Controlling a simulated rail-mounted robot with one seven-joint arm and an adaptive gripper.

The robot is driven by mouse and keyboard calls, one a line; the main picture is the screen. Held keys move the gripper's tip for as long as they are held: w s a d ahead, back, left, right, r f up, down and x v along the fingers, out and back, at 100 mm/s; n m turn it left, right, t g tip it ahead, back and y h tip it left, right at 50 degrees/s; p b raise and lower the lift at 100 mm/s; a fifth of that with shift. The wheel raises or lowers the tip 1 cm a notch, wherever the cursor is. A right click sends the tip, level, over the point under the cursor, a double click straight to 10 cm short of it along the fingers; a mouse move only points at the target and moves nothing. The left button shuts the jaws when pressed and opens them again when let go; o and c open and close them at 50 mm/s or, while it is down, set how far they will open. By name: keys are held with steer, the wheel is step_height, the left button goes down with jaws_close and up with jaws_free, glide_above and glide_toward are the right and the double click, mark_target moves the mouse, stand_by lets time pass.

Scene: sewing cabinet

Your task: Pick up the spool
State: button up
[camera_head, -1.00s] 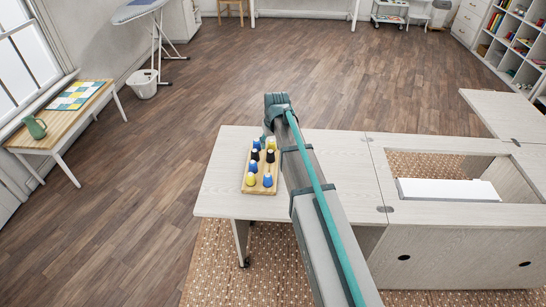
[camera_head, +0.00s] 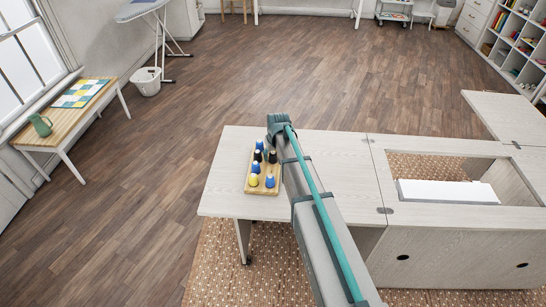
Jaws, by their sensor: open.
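Several spools in blue, black and yellow stand upright in rows on a wooden rack on the left leaf of the pale sewing cabinet. A yellow spool (camera_head: 254,181) and a blue spool (camera_head: 270,181) are at the near end. Another blue spool (camera_head: 256,167) and a black spool (camera_head: 257,156) stand behind them. The rack (camera_head: 262,191) is partly covered by my arm at its far right. My arm reaches from the lower right to beside the rack. My gripper is hidden behind my arm. I cannot tell which spool is meant.
The left cabinet leaf (camera_head: 222,190) is bare around the rack. To the right the cabinet (camera_head: 410,170) has a rectangular opening with a white panel (camera_head: 445,192) in it. A side table (camera_head: 62,140) with a green jug (camera_head: 41,126) stands at the far left.

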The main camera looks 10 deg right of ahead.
mark_target(273, 154)
steer(key=c, duration=0.6)
steer(key=shift+c, duration=0.2)
steer(key=shift+r, duration=0.15)
steer(key=shift+r+p, duration=0.3)
steer(key=shift+r, duration=0.25)
step_height(273, 154, up, 2)
steer(key=shift+r+p, duration=0.25)
steer(key=shift+p, duration=0.3)
steer(key=s+a+r+p, duration=0.1)
steer(key=s+r+p, duration=0.1)
steer(key=s+r, duration=0.2)
steer(key=s+a+r+p, duration=0.1)
steer(key=s+r, duration=0.4)
steer(key=s, duration=0.5)
steer(key=shift+p, duration=0.65)
steer(key=shift+w+r, duration=0.1)
